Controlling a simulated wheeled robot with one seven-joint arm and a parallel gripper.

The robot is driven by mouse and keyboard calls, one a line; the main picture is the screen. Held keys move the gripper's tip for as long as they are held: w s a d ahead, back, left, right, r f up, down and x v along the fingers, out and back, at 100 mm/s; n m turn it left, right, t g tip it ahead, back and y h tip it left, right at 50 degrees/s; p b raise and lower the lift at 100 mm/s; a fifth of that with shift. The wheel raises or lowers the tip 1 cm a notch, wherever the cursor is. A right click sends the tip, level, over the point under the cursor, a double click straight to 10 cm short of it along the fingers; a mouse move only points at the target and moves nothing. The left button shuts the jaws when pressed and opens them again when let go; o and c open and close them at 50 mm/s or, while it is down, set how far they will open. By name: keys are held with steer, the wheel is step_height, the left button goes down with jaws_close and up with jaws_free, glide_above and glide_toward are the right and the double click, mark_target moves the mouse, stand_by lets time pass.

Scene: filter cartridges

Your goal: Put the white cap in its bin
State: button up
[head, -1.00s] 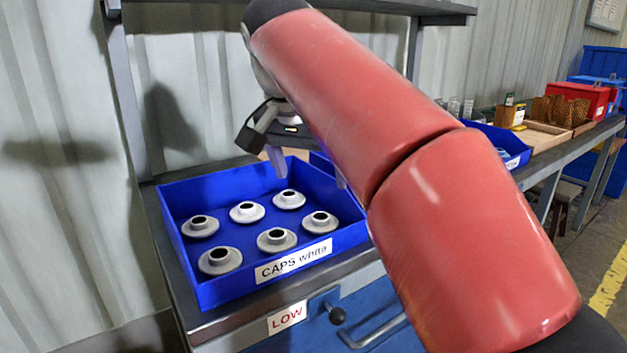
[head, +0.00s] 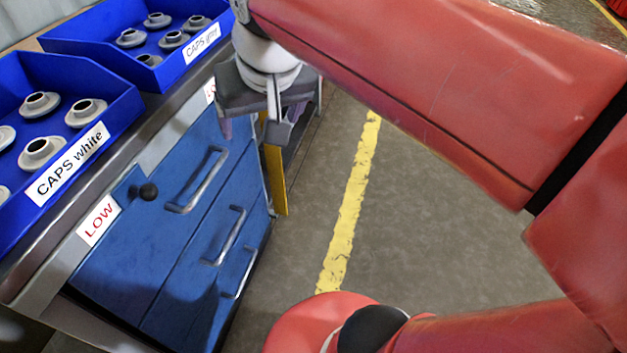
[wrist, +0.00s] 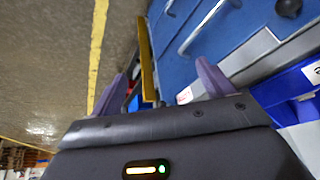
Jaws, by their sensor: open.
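The blue bin labelled "CAPS white" (head: 62,182) stands on the bench at the left edge of the head view, partly cut off. Several pale caps sit inside it, among them one white cap (head: 85,112) near its right wall. My gripper (head: 252,132) is open and empty, to the right of this bin and in front of the drawers, its fingers pointing down. In the wrist view my two purple fingers (wrist: 162,80) are spread with nothing between them. No cap shows near the fingers.
A second blue bin (head: 200,45), labelled CAPS with a hard-to-read colour word, holds several caps behind. The bench front has blue drawers (head: 170,240) with handles, a black knob (head: 149,191) and a LOW label. A yellow post (head: 275,180) stands beside them. Open floor lies right.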

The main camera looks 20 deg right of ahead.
steer(key=s+d+f, duration=0.4)
steer(key=s+f, duration=0.4)
steer(key=f, duration=0.3)
steer(key=shift+d+t+h, duration=0.3)
steer(key=shift+d, duration=0.1)
steer(key=shift+r, duration=0.1)
